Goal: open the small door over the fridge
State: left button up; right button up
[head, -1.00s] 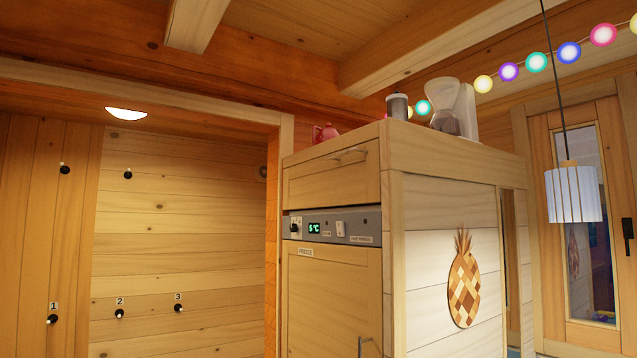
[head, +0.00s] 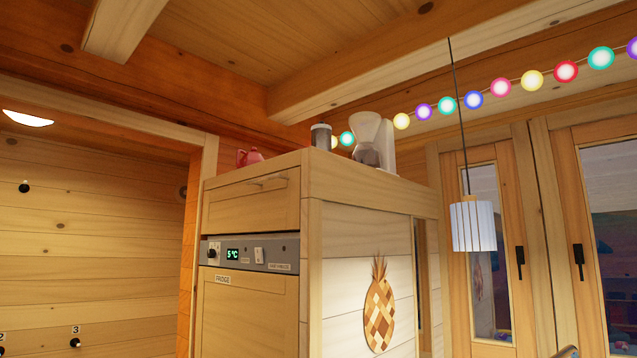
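The small wooden door (head: 238,210) over the fridge is shut, flush with the cabinet front. Its pale bar handle (head: 268,181) is near the top edge, right of the middle. Below it is a grey control strip (head: 262,253) with a knob, a switch and a green display reading 5°C. Under the strip is the fridge door (head: 250,318), labelled FRIDGE and shut; its lower part is cut off by the frame. Neither of my grippers is clearly in view.
A red pot (head: 249,157), a grey canister (head: 320,137) and a coffee maker (head: 374,143) stand on top of the cabinet. A pendant lamp (head: 473,225) hangs to the right. A small shape at the bottom right edge is too cut off to identify.

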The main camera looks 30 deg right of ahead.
aim_at(272, 202)
jog(key=i+z, duration=0.1)
jog(key=z, duration=0.4)
jog(key=j+z, duration=0.15)
jog(key=z, duration=0.3)
jog(key=i+j+z, duration=0.1)
jog(key=z, duration=0.4)
jog(key=i+j+z, duration=0.1)
jog(key=j+z, duration=1.2)
jog(key=j, duration=0.9)
jog(key=k+j+z, duration=0.1)
jog(key=j, duration=0.3)
jog(key=k+j, duration=0.15)
jog(key=j, duration=0.2)
jog(key=j+z, duration=0.1)
jog(key=j, duration=0.3)
jog(key=k+j, duration=0.15)
jog(key=j, duration=0.2)
